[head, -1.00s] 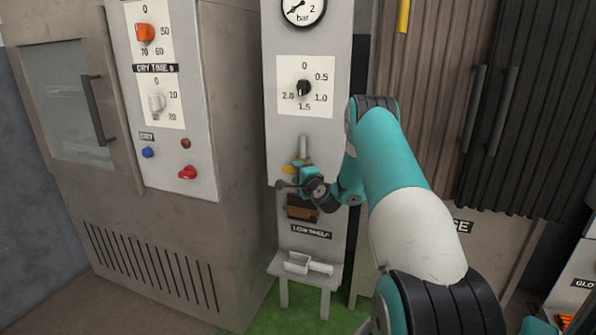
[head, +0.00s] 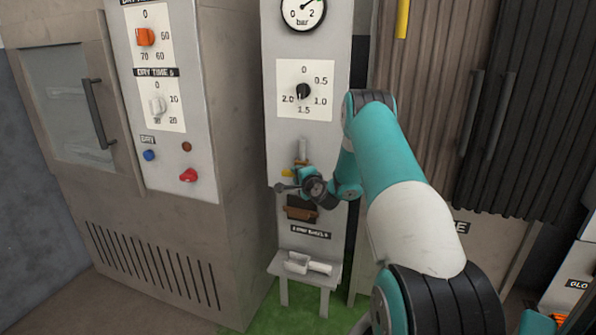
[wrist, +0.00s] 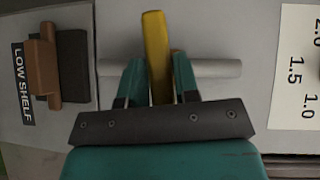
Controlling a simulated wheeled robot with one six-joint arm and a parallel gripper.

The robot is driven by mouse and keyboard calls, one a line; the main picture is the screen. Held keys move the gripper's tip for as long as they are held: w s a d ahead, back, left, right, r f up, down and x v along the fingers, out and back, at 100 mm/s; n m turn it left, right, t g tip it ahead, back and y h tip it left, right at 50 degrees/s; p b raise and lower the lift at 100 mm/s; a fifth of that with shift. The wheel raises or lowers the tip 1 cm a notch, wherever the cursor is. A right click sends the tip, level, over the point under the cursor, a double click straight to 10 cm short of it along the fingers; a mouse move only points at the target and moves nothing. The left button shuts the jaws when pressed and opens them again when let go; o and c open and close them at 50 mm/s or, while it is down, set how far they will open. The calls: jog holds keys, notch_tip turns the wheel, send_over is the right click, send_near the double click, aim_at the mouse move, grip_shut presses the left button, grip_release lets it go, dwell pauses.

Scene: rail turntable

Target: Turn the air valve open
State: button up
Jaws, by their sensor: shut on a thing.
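The air valve's yellow lever (wrist: 157,58) stands between the two teal fingers of my gripper (wrist: 158,88) in the wrist view. My gripper is shut on it. The lever lies across the grey pipe (wrist: 215,68), nearly square to it. In the head view a small yellow part of the lever (head: 287,173) shows beside my gripper (head: 298,178), and the pipe (head: 303,147) rises above it. My wrist hides most of the lever there. The pressure gauge (head: 303,12) above has its needle pointing to the upper right.
A black dial (head: 303,91) sits on the panel above the valve. A brown block on a dark backing (head: 300,208) and a LOW SHELF label (head: 311,232) are below, over a small stand (head: 277,268) holding a white item. A dryer cabinet (head: 150,240) stands left.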

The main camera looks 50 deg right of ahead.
jog(key=n+g+p, duration=0.1)
jog(key=p, duration=0.1)
jog(key=r+n+g+p, duration=0.1)
jog(key=p, duration=0.1)
jog(key=shift+w+a+y+p, duration=0.1)
jog(key=shift+y+p, duration=0.2)
jog(key=n+g+p, duration=0.1)
jog(key=n+g, duration=0.1)
jog(key=g, duration=0.1)
jog(key=shift+w+p, duration=0.1)
jog(key=shift+p, duration=0.2)
jog(key=n+g+h, duration=0.1)
jog(key=n+g, duration=0.1)
jog(key=g, duration=0.1)
jog(key=shift+w+a+b, duration=0.1)
jog(key=shift+w+b, duration=0.1)
jog(key=shift+b, duration=0.15)
jog(key=shift+w+f+n+g+h+b, duration=0.1)
jog(key=shift+n+g+h+b, duration=0.3)
jog(key=shift+g, duration=0.55)
jog(key=shift+n+g+h+b, duration=0.2)
jog(key=shift+n+g+b, duration=0.25)
jog(key=shift+g, duration=0.5)
jog(key=o, duration=0.8)
jog(key=shift+f, duration=0.1)
